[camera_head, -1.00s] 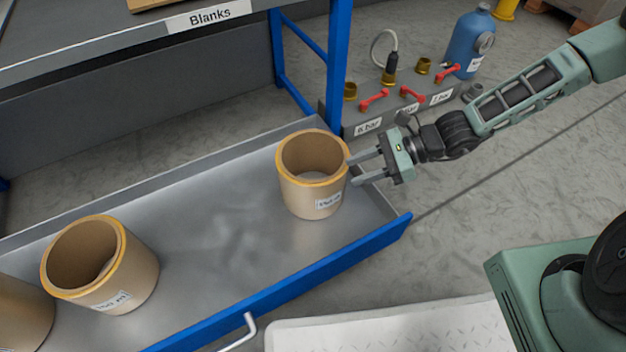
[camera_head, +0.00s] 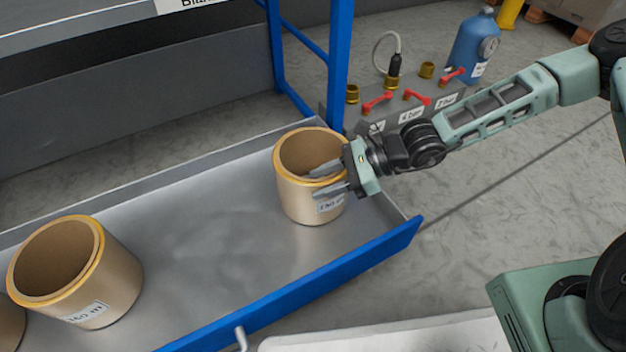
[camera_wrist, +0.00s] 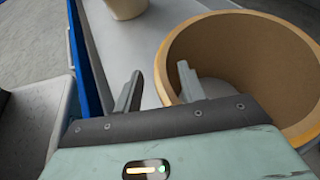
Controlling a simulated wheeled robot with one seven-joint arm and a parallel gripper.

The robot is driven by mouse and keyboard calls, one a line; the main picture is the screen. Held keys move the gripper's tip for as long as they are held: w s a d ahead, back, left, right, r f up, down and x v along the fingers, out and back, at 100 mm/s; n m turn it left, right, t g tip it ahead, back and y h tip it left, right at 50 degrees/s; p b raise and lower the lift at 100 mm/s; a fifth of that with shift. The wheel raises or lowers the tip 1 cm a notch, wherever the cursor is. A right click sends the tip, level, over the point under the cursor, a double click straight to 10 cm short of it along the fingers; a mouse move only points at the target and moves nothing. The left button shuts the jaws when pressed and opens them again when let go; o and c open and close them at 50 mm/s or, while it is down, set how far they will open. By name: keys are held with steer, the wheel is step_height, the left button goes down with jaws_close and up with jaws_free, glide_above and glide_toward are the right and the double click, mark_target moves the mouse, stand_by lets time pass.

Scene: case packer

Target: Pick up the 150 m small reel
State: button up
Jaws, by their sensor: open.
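A tan cardboard reel (camera_head: 297,200) with an orange rim stands upright at the right end of the open drawer; its label appears to read 150 m, though it is partly blurred. My gripper (camera_head: 322,180) is open at its right side. One finger reaches over the reel's opening and the other is outside, in front of its wall. The wrist view shows the fingers (camera_wrist: 160,85) on either side of the near rim of the reel (camera_wrist: 215,33). I cannot tell whether they touch the wall.
Valves with red handles (camera_head: 415,96) and a blue bottle (camera_head: 470,48) stand behind. The drawer's middle is clear.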

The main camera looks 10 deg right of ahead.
jaws_close()
steer(key=shift+w+d+f, duration=0.1)
steer(key=shift+d+f, duration=0.05)
steer(key=shift+d, duration=0.05)
stand_by(1.1)
